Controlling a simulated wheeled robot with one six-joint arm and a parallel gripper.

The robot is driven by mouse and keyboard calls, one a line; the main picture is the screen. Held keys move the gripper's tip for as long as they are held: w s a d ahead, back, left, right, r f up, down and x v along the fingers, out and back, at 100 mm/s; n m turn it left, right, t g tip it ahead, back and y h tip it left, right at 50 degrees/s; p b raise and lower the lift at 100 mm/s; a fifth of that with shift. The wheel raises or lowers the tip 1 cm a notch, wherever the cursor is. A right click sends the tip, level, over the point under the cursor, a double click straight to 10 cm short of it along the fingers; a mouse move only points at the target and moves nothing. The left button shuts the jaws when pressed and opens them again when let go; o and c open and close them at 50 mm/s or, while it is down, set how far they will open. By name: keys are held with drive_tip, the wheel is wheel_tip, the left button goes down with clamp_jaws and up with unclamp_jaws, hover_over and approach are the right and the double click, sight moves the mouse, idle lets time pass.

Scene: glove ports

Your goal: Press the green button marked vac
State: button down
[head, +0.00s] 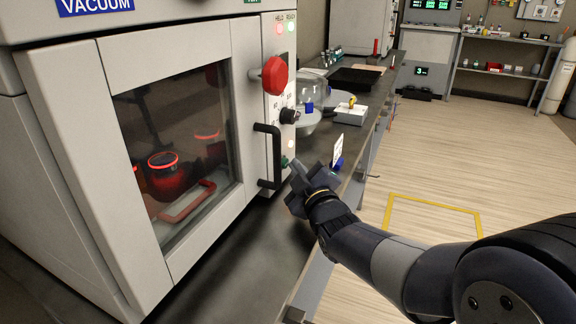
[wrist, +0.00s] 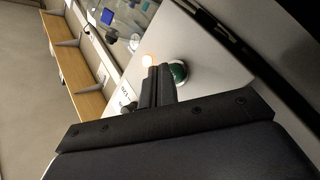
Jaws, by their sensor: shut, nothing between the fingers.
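The green button (head: 285,162) is low on the narrow control panel of the vacuum oven, right of the door handle. In the wrist view the round green button (wrist: 180,73) has a pale ring and is just right of my fingertips. My gripper (head: 294,165) is shut and empty, its tips pointing at the panel beside the button. In the wrist view my gripper (wrist: 160,72) hides the button's left edge. I cannot tell whether the tips touch it. The button's label cannot be read.
A black door handle (head: 268,156) stands out left of the button. Above are a glowing lamp (head: 291,145), a black knob (head: 289,116) and a red knob (head: 275,76). A small white sign (head: 337,150) stands on the bench right of my gripper. Open floor lies further right.

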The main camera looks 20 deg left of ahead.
drive_tip(key=shift+s+a+r, duration=0.1)
drive_tip(key=shift+a+r, duration=0.1)
drive_tip(key=shift+s+d, duration=0.2)
drive_tip(key=shift+d, duration=0.35)
drive_tip(key=shift+s+d+f+b, duration=0.1)
drive_tip(key=shift+s+d+b, duration=0.1)
drive_tip(key=shift+d, duration=1.05)
drive_tip(key=shift+s+d+f+b, duration=0.1)
drive_tip(key=shift+d+b, duration=0.1)
drive_tip(key=shift+d, duration=1.05)
